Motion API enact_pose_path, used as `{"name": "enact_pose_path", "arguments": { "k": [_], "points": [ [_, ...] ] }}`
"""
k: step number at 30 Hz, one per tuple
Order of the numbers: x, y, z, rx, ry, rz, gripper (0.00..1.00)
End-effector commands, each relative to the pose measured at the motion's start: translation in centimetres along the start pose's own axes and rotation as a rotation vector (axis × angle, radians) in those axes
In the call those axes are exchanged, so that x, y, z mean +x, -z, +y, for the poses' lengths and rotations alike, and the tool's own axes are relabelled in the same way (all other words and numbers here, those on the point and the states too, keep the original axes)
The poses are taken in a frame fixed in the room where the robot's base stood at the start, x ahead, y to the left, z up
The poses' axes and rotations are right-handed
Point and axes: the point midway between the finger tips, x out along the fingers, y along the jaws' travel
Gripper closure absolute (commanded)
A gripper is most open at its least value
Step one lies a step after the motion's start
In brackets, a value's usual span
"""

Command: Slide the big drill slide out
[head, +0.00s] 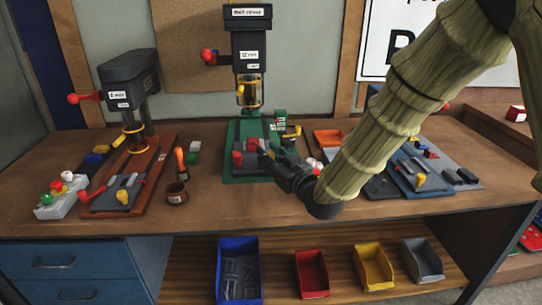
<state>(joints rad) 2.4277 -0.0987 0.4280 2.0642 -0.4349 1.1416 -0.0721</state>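A tall drill press (248,50) stands at the back middle of the bench on a green base (232,172). A dark grey slide plate (247,160) with a red part (238,159) lies on that base, below the drill head. My gripper (266,152) reaches in from the right, its fingers over the right part of this slide, close to a red knob. It hides part of the slide and the base's right side. I cannot tell whether the fingers touch anything or how far apart they are.
A blue-based machine (420,172) is at right. Coloured bins, including a blue one (238,270), sit on the lower shelf.

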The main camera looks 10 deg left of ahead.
Motion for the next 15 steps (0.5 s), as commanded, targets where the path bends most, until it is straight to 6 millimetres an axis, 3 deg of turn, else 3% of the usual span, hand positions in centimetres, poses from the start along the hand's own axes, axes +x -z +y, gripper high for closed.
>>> {"name": "enact_pose_path", "arguments": {
  "k": [1, 3, 15],
  "points": [
    [-0.1, -0.09, -0.03, 0.001, 0.0, -0.002, 0.64],
    [-0.08, -0.08, -0.03, 0.001, 0.001, -0.002, 0.53],
    [-0.42, -0.07, 0.0, 0.001, 0.0, -0.002, 0.53]
  ]
}}
